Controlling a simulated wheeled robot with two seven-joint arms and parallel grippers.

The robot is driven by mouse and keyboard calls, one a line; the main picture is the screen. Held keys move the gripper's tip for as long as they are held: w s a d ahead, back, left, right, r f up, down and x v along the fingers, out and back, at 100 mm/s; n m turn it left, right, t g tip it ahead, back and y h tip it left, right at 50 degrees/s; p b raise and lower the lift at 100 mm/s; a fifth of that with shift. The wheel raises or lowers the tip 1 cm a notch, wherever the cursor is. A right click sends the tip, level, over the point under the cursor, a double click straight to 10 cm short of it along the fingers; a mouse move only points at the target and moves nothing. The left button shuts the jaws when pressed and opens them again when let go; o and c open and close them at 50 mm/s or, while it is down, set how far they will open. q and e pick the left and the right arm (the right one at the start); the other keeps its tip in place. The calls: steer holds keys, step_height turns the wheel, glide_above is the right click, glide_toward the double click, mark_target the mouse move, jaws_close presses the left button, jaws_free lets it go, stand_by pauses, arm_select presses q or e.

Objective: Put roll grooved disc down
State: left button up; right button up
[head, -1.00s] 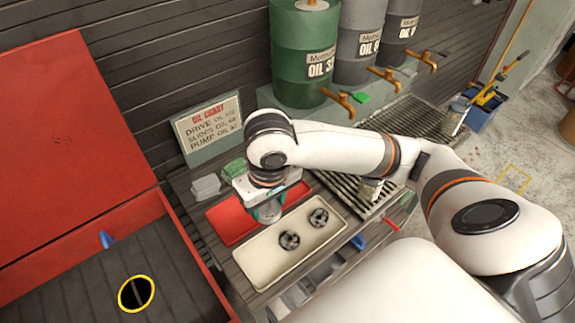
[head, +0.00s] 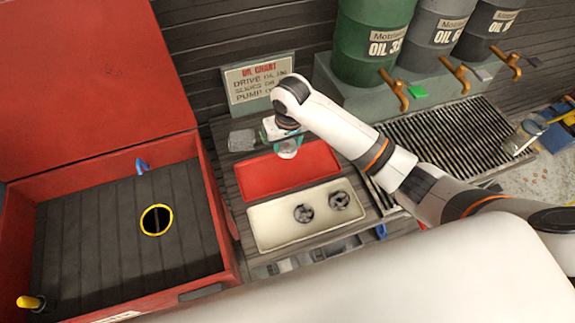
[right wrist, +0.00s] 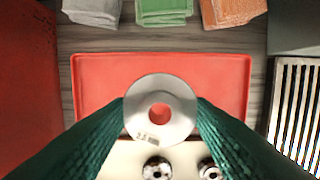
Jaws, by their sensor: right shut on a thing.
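My right gripper (head: 287,148) is shut on a pale grey disc with a round centre hole. In the right wrist view the disc (right wrist: 160,88) sits flat between the two green fingers, over the red tray (right wrist: 98,80). In the head view the gripper is above the back part of the red tray (head: 312,163), and the disc is mostly hidden. I cannot tell whether the disc touches the tray. The rest of the red tray is empty. My left gripper is not in view.
A cream tray (head: 268,232) in front holds two dark rolls, one left (head: 304,213) and one right (head: 340,199). Folded cloths, including a green one (right wrist: 163,10), lie behind the red tray. A red box (head: 215,195) stands left, a slatted grate (head: 440,140) right.

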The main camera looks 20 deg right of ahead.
mark_target(287, 169)
step_height(287, 169, down, 10)
steer(key=shift+d+r+p, duration=0.1)
steer(key=shift+r+p, duration=0.05)
steer(key=shift+p, duration=0.3)
steer(key=o, duration=1.2)
steer(key=shift+o, duration=0.2)
steer(key=r, duration=0.4)
steer(key=s+r, duration=0.1)
steer(key=r, duration=0.7)
steer(key=shift+s+b, duration=0.25)
steer(key=shift+b, duration=0.05)
